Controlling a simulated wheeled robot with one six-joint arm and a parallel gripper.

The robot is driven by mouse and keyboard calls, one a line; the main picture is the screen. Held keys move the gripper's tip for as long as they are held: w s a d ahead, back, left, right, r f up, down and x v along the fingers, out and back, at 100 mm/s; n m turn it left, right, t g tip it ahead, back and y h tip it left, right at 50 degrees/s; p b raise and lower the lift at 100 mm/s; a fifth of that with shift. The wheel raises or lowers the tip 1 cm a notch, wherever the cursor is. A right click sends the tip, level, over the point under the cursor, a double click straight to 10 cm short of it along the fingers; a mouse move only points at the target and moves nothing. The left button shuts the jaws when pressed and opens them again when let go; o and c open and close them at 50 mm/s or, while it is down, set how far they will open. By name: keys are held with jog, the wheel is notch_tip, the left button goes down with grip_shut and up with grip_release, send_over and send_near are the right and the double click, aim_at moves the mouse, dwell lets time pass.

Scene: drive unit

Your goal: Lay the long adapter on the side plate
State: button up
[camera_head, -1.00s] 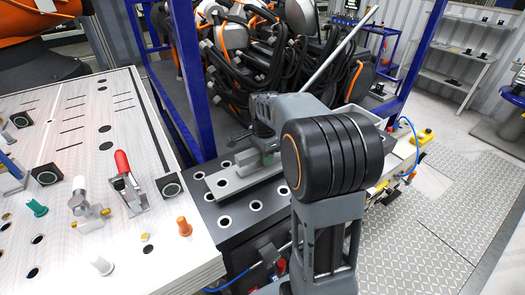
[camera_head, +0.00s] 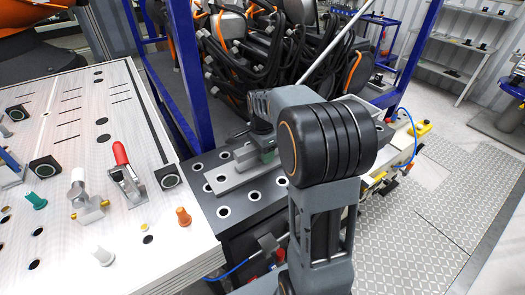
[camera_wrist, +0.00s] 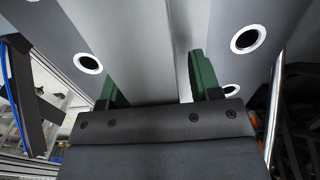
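The long adapter, as far as I can tell, is the grey stepped bar (camera_head: 228,180) on a dark plate with ringed holes (camera_head: 224,211), right of the white board. I take this dark plate to be the side plate. My gripper (camera_head: 262,148) is low over the far end of the bar, partly hidden by my arm. In the wrist view, the green fingers of my gripper (camera_wrist: 158,92) stand apart on either side of a long grey piece (camera_wrist: 135,50). Ringed holes show on both sides. Whether the fingers press on the piece is unclear, and its underside is hidden.
The white board (camera_head: 75,125) at left carries a red-handled clamp (camera_head: 121,153), an orange peg (camera_head: 183,216) and other fittings. Blue posts (camera_head: 187,85) and black cables (camera_head: 260,55) stand behind the plate. Tread-plate floor (camera_head: 420,220) is clear at right.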

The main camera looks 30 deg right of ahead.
notch_tip(320, 180, up, 11)
jog(key=shift+f, duration=0.1)
jog(key=shift+r, duration=0.35)
jog(key=shift+s+a+r, duration=0.2)
jog(key=shift+r, duration=0.05)
jog(key=s+a+f+n+t, duration=0.2)
jog(key=s+a+f+n, duration=0.1)
jog(key=s+n, duration=0.5)
jog(key=s+a+f+n+t, duration=0.2)
jog(key=s+a+f+n, duration=0.2)
jog(key=s+n, duration=0.3)
jog(key=shift+s+a+n, duration=0.4)
jog(key=shift+a+n, duration=0.4)
jog(key=shift+a, duration=0.05)
